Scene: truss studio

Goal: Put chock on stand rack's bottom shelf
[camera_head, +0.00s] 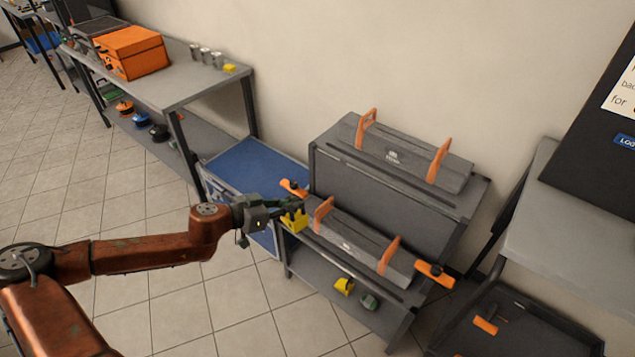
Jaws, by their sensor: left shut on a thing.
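My left gripper (284,207) is shut on a yellow chock (294,222). It holds the chock by the left end of the stand rack (398,306), near the height of the middle level. The rack's bottom shelf (318,276) lies lower down, with a bare stretch at its left. Another yellow block (344,286), which looks like a chock, and a grey-green item (369,302) sit on that shelf towards the right. Part of the held chock is hidden by the fingers. My right gripper is not in view.
Orange-handled items stick out at the middle level's left (293,187) and right (435,275) ends. A blue-topped case (255,168) stands left of the rack. Tiled floor in front is clear.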

